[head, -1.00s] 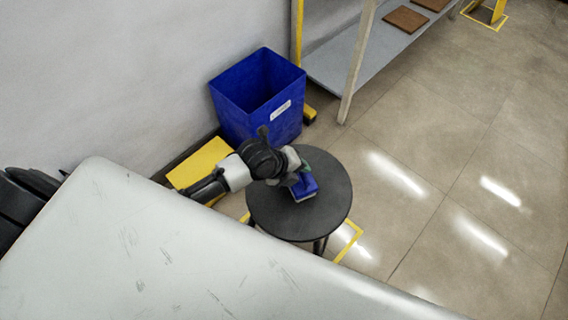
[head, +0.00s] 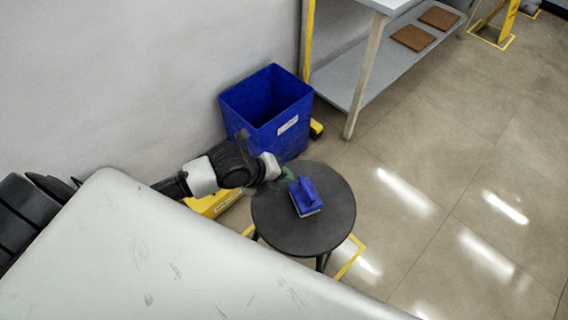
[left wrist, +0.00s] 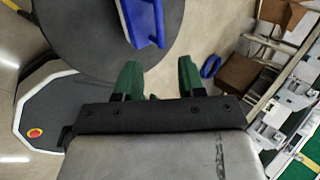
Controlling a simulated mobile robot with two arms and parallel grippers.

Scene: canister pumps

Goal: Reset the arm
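A blue block-like object with a raised handle and a pale bottom edge (head: 305,196) rests on a round black table (head: 330,222). It also shows at the top of the left wrist view (left wrist: 143,22). My left gripper (head: 286,174) is beside the object, to its upper left in the head view. Its two green fingers (left wrist: 158,78) are spread apart with nothing between them, and the object lies beyond their tips. My right gripper is in neither view.
A blue bin (head: 268,112) stands against the wall behind my left arm. A grey shelf (head: 362,78) holding brown boards (head: 412,38) is at the upper right. A large pale surface (head: 150,250) fills the foreground. Open tiled floor lies right of the table.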

